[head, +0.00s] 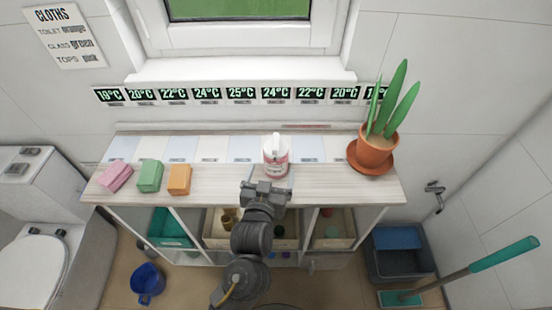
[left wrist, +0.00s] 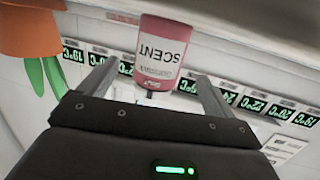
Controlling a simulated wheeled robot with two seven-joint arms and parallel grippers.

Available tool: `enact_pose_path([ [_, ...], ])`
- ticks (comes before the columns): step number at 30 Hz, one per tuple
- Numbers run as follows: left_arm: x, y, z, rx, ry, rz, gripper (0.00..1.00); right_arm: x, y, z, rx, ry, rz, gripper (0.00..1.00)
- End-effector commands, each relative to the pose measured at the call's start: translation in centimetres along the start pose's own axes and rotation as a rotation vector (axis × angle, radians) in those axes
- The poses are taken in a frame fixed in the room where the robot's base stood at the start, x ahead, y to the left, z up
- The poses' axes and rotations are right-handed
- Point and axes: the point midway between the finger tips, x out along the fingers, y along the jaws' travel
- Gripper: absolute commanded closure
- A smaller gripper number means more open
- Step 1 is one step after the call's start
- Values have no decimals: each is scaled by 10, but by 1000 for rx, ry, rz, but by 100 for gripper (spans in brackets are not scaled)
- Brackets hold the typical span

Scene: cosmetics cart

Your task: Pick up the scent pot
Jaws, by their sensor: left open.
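The scent pot (head: 276,158) is a small pink and white container with a white top. It stands on the wooden cart top near the middle in the head view. My left gripper (head: 267,188) is open at the near side of the pot. In the left wrist view its two fingers (left wrist: 156,78) are spread, with the pot between and beyond their tips. I cannot tell how deep the pot sits between them. My right gripper is not in view.
Pink (head: 115,176), green (head: 150,175) and orange (head: 179,179) cloths lie on the left. A potted plant (head: 375,152) stands on the right. Temperature displays (head: 240,96) line the wall behind. Bins fill the shelves below. The top is clear on both sides of the pot.

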Motion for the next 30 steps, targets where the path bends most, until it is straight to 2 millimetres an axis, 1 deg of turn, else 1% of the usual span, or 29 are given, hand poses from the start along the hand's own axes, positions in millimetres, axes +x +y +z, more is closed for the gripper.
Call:
enact_pose_path([
  [4, 6, 1, -1, 2, 0, 2, 10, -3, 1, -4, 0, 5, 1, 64],
  [9, 31, 1, -1, 4, 0, 1, 10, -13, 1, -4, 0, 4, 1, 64],
  [13, 47, 2, 1, 2, -1, 2, 10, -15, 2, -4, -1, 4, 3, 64],
  [16, 52, 2, 2, 1, -1, 3, 10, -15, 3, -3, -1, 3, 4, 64],
  [22, 52, 2, 2, 0, -1, 3, 10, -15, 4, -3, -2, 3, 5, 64],
  [23, 52, 2, 2, 0, -1, 3, 12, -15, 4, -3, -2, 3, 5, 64],
  [30, 52, 2, 2, 0, -1, 3, 44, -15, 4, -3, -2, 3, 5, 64],
])
